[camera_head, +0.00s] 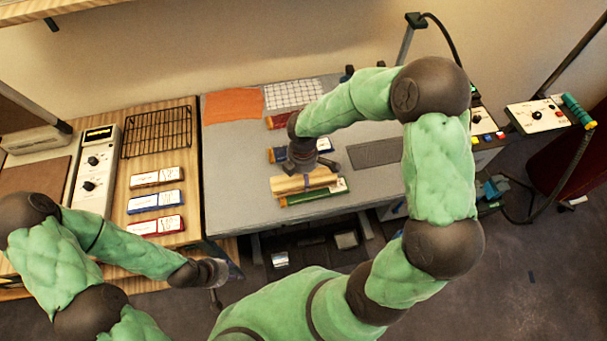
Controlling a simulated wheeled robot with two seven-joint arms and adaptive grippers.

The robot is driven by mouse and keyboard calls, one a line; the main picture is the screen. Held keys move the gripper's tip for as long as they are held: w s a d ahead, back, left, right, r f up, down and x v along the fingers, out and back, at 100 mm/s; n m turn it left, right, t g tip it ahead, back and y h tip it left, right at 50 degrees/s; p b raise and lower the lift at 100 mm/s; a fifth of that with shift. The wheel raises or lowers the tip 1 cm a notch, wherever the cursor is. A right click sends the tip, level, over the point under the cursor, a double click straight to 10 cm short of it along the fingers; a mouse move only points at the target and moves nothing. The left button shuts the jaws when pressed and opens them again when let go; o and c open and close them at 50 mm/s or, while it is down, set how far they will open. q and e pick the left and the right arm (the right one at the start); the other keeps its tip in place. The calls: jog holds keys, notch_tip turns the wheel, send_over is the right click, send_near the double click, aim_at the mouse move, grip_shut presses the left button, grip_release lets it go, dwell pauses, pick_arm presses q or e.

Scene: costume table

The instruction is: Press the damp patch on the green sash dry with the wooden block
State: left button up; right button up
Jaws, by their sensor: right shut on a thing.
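The wooden block (290,186) is pale and long, and lies lengthwise under my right gripper (307,176), which is shut on it. Directly below is a flat strip with a green edge and a white label (325,191), which looks like the green sash. The block covers most of it, and I cannot tell whether the two touch. Any damp patch is hidden or too small to see. My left gripper (217,274) hangs low off the front of the tables, away from the block, and its fingers are too unclear to tell open from shut.
Blue (275,155) and red (277,121) strips lie behind the block on the grey table (235,160). An orange cloth (234,105), a white grid sheet (293,94) and a dark mat (374,152) lie around. A wire rack (157,132) is on the left table.

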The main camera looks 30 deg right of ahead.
pick_arm(q)
jog(key=shift+s+d+r+p, duration=0.15)
jog(key=shift+d+r+p, duration=0.05)
jog(key=shift+r+p, duration=0.35)
jog(key=shift+s+d+r+p, duration=0.15)
jog(key=shift+d+r+p, duration=0.05)
jog(key=shift+r+p, duration=0.3)
pick_arm(e)
jog(key=shift+r, duration=1.3)
